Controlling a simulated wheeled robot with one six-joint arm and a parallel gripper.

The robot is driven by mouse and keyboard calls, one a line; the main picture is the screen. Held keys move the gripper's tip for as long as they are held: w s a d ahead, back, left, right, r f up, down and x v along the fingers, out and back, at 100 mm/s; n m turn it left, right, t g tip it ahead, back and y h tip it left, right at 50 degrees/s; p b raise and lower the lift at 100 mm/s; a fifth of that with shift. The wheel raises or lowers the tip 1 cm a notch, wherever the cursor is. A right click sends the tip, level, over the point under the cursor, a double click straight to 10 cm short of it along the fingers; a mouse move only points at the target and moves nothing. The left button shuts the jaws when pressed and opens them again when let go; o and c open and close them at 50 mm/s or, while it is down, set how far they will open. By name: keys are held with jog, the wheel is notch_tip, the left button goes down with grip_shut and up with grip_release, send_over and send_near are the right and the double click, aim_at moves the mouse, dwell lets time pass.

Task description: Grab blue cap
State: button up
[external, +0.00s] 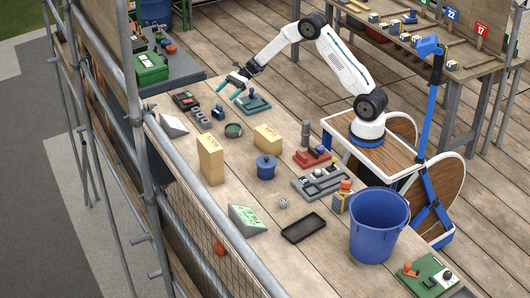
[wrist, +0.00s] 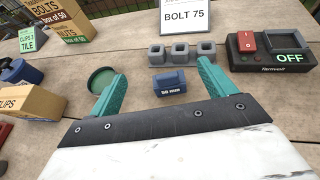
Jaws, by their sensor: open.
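A small blue piece (wrist: 170,82) with white print lies on the table, ahead of my gripper (wrist: 161,70) and between its two teal fingers in the wrist view. It looks like the blue cap and shows as a small blue object in the external view (external: 218,112). My gripper (external: 230,91) is open and empty, held above the table, apart from the piece. A blue lidded pot (external: 266,167) stands farther along the table, and part of a blue object (wrist: 20,72) shows at the left edge of the wrist view.
A row of grey sockets (wrist: 181,52) lies just behind the blue piece. A round green dish (wrist: 102,80) is beside the left finger. A switch box (wrist: 272,50) reading OFF stands right. Cardboard boxes (wrist: 55,20) stand left. A large blue bucket (external: 379,225) stands at the table's near end.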

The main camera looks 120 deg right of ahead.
send_near(216, 112)
jog(key=shift+x, duration=1)
jog(key=shift+f+x, duration=0.2)
jog(key=shift+x, duration=1)
jog(key=x, duration=0.5)
jog(key=shift+w+d+f, duration=0.1)
jog(key=shift+w+f, duration=0.1)
jog(key=c, duration=1.1)
